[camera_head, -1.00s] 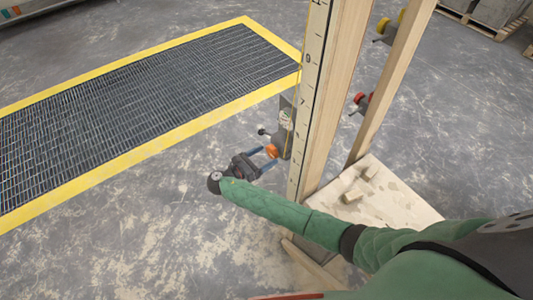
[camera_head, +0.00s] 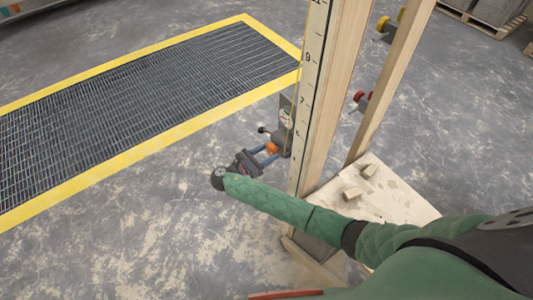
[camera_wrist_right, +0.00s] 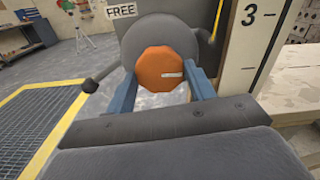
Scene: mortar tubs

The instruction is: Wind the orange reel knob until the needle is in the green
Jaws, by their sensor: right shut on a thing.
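The orange reel knob (camera_wrist_right: 163,76) sits on the front of a round grey reel (camera_wrist_right: 160,35) in the right wrist view. A pale mark on the knob points to the right. The knob also shows in the head view (camera_head: 271,148), beside the wooden post. My right gripper (camera_head: 265,152) is shut on the knob, with one blue finger on each side of it (camera_wrist_right: 163,92). A small pale gauge (camera_head: 286,117) shows above the reel, but its needle and green zone are too small to read. My left gripper is not in view.
A tall wooden post with a numbered scale (camera_head: 309,90) stands right beside the reel. A yellow-edged floor grating (camera_head: 150,100) lies to the left. A pale board with small blocks (camera_head: 390,195) is at the right. Red and yellow knobs (camera_head: 362,98) show behind the posts.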

